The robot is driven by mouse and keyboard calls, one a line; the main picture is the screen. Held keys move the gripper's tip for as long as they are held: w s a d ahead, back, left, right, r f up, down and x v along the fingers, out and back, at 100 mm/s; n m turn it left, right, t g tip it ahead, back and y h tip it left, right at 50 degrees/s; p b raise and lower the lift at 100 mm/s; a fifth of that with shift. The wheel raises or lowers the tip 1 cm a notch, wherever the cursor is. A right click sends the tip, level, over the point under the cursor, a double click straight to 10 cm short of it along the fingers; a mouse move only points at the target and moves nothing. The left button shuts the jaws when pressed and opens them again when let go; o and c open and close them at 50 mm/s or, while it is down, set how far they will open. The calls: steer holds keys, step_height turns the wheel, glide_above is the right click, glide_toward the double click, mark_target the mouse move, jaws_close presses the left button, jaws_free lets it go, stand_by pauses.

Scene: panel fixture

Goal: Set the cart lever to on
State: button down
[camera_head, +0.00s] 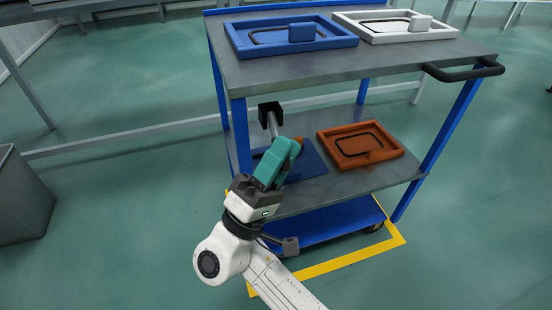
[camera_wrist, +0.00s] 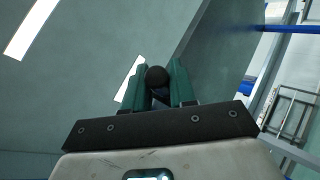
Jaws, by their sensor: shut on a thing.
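The cart (camera_head: 340,68) is grey-topped with blue posts. On its middle shelf a blue panel (camera_head: 308,163) lies partly behind my gripper. A lever with a short grey rod and a black end (camera_head: 270,113) rises at the shelf's left side, and its rod runs down to my fingers. My gripper (camera_head: 285,150) has teal fingers at the left of the shelf. In the wrist view the fingers (camera_wrist: 159,82) are closed around a dark round knob (camera_wrist: 157,76). The lever's base and any on or off marking are hidden or too small to read.
An orange-brown tray-like panel (camera_head: 360,145) sits right of my gripper on the shelf. Blue (camera_head: 290,35) and white (camera_head: 395,26) panels lie on the cart top. A black handle (camera_head: 464,73) sticks out right. A grey bin (camera_head: 22,200) stands left, with open floor between.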

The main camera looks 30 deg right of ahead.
steer(key=shift+f+m+g+h+b, duration=0.3)
steer(key=shift+m+g+b, duration=0.1)
steer(key=shift+m+g, duration=0.35)
steer(key=c, duration=1)
jaws_free()
steer(key=shift+w+r, duration=0.1)
steer(key=shift+r, duration=0.05)
steer(key=p+v, duration=0.1)
steer(key=v, duration=0.9)
steer(key=shift+a+f, duration=0.25)
steer(key=shift+f, duration=0.05)
